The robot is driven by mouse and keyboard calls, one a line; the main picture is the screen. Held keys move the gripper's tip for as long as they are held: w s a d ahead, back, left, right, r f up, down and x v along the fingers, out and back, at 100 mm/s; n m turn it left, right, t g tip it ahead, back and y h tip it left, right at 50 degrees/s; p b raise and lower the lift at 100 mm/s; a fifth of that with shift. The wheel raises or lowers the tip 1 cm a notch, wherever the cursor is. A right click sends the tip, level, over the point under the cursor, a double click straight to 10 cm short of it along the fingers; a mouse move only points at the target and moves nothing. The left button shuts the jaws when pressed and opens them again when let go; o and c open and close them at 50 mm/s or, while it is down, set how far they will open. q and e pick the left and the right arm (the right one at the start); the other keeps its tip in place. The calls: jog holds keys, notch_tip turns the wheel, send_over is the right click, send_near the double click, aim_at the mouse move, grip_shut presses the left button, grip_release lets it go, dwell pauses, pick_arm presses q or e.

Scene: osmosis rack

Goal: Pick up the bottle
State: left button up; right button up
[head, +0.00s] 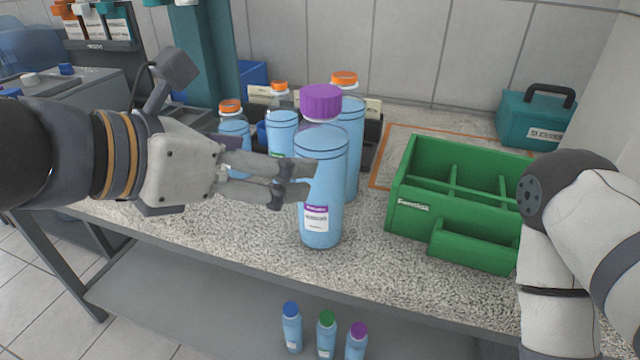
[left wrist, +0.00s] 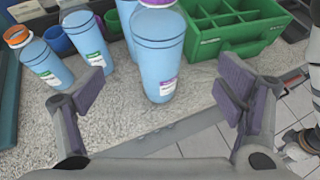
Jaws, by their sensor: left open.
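A tall light-blue bottle (head: 321,180) with a purple cap and a white and purple label stands upright near the front edge of the speckled bench. It also shows in the left wrist view (left wrist: 160,55), ahead of and between the spread fingers. My left gripper (head: 300,182) reaches in from the left at the bottle's mid-height, its fingers beside the bottle's left side in the head view. It is open and empty; I cannot tell whether a finger touches the bottle. My right arm is at the right edge, with its gripper out of view.
Several orange-capped bottles (head: 282,132) stand behind by a dark rack. A green compartment tray (head: 412,218) sits to the right, a teal case (head: 536,118) at the back right. Small capped bottles (head: 326,335) stand on the lower shelf. The bench front edge is close.

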aim_at(321, 163)
pick_arm(q)
jog(key=b+x, duration=0.3)
jog(key=x, duration=0.9)
jog(key=shift+w+f, duration=0.1)
jog(key=shift+f, duration=0.05)
jog(key=shift+a, duration=0.1)
jog(key=shift+c, duration=0.8)
grip_shut()
pick_arm(e)
jog(key=s+f+g, duration=0.2)
jog(key=s+f, duration=0.3)
